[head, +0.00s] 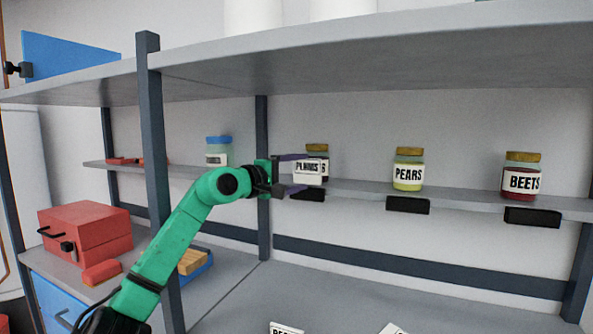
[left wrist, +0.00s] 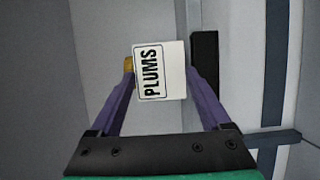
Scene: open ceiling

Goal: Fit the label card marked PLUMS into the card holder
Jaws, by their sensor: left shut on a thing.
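My left gripper (head: 299,174) is shut on a white card marked PLUMS (head: 306,171), one finger above it and one below. In the left wrist view the card (left wrist: 170,72) sits between the purple fingers of the gripper (left wrist: 161,88), its print turned sideways. The card is in front of a gold-lidded jar (head: 317,148), mostly hidden behind it. A black card holder (head: 308,195) on the shelf edge is just below the card and lower finger. It also shows in the left wrist view (left wrist: 204,58), right of the card. Whether card and holder touch is unclear.
A PEARS jar (head: 408,169) and a BEETS jar (head: 521,176) stand on the shelf to the right, above black holders (head: 408,205) and (head: 532,217). Two white cards (head: 286,328) and (head: 393,328) lie below. A red toolbox (head: 85,232) is at left; a shelf post (head: 160,180) stands beside my arm.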

